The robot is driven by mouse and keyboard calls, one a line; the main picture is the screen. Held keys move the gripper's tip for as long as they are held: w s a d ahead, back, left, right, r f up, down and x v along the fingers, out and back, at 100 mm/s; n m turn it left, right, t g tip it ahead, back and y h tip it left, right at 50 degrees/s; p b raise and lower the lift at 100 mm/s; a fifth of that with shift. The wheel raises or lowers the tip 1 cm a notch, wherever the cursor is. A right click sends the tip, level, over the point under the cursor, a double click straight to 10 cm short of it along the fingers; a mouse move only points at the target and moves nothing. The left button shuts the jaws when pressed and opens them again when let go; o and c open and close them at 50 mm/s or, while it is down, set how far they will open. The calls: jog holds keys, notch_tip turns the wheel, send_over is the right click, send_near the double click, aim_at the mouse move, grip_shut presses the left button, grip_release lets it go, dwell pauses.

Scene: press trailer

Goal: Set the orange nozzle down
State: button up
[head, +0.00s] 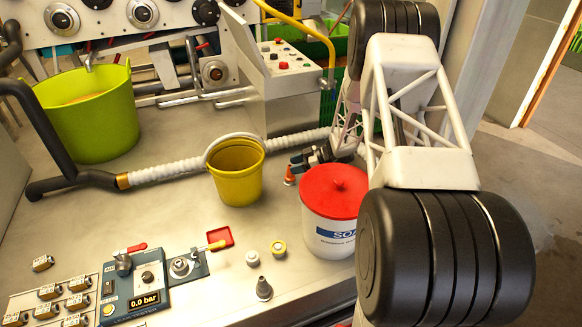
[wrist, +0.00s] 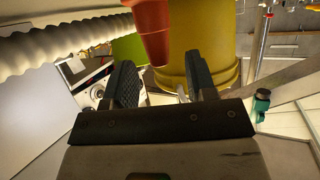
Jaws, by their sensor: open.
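The orange nozzle (head: 290,175) stands upright on the metal bench, between the yellow bucket and the red-lidded tub in the head view. My gripper (head: 301,163) is just behind and to the right of it, low over the bench. In the wrist view the nozzle (wrist: 152,30) shows upside down, wide base at the top, ahead of the gap between my fingers. My gripper (wrist: 162,78) is open there, with a finger on either side of the gap and nothing clasped. Part of my gripper is hidden behind the tub lid in the head view.
The yellow bucket (head: 234,180) is close on the left and the red-lidded soap tub (head: 334,195) close in front. A white ribbed hose (head: 180,167) runs behind. A grey nozzle (head: 264,289), small caps and a control panel (head: 140,285) lie nearer.

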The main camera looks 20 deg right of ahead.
notch_tip(320, 180, up, 8)
jog(key=d, duration=0.2)
jog(key=shift+s, duration=0.45)
dwell(0.4)
